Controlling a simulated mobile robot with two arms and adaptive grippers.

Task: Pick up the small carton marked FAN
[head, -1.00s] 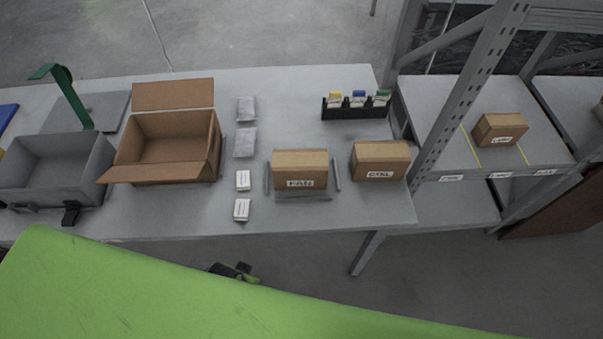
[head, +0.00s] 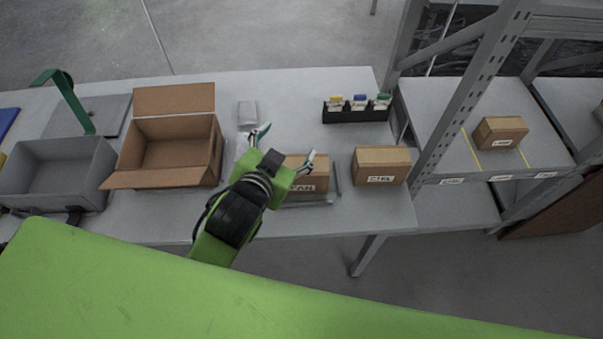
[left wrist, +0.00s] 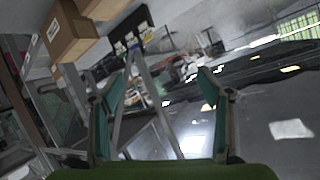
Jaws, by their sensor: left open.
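The small brown carton marked FAN (head: 318,182) sits on the grey table, partly hidden behind my left gripper (head: 287,146) in the head view. The gripper's fingers are spread with nothing between them. It is over the carton's left part; I cannot tell its height above it. In the left wrist view my left gripper (left wrist: 167,68) is also open and empty. A labelled brown carton (left wrist: 68,32) shows at the upper left there, its marking unreadable. My right gripper is not in view.
A second labelled carton (head: 381,167) stands right of the FAN carton. An open cardboard box (head: 160,178) and a grey bin (head: 60,190) stand to the left. A black holder (head: 357,116) is behind. A shelf upright (head: 470,90) rises at the right.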

